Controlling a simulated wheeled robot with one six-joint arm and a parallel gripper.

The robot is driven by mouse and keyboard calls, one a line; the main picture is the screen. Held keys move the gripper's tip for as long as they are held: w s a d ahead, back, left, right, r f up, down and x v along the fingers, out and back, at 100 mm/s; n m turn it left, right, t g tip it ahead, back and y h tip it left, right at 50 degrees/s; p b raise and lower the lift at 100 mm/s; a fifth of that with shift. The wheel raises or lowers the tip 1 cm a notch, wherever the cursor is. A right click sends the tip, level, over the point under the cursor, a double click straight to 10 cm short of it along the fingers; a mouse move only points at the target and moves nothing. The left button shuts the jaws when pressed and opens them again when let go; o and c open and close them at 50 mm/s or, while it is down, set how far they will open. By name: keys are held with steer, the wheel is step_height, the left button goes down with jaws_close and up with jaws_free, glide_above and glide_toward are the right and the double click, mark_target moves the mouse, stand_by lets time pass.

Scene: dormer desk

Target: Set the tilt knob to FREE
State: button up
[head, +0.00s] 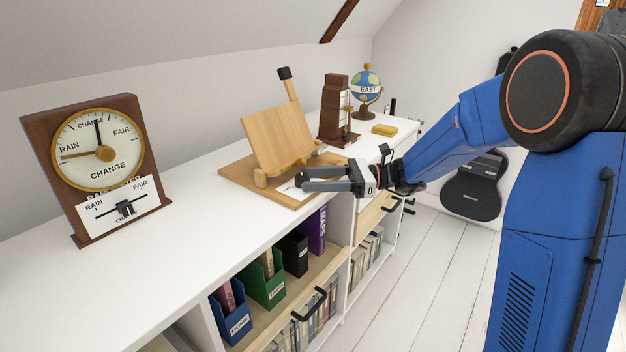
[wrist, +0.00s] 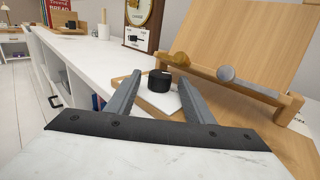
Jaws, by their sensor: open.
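The tilt knob (wrist: 159,81) is a short black cylinder on a white plate (wrist: 158,102) on the base of a wooden book stand. It shows between and just beyond my fingers in the wrist view. Any FREE marking or pointer is not readable. The fingers also show in the wrist view (wrist: 160,88), one on each side of the knob.
The stand's tilted board (head: 279,138) and its ledge rise close behind my gripper. A barometer (head: 103,160) with a slider stands left. A wooden metronome-like tower (head: 335,110), a globe (head: 366,88) and a yellow block (head: 384,130) stand beyond. The white top between barometer and stand is clear.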

steer(key=w+d, duration=0.1)
steer(key=d, duration=1.6)
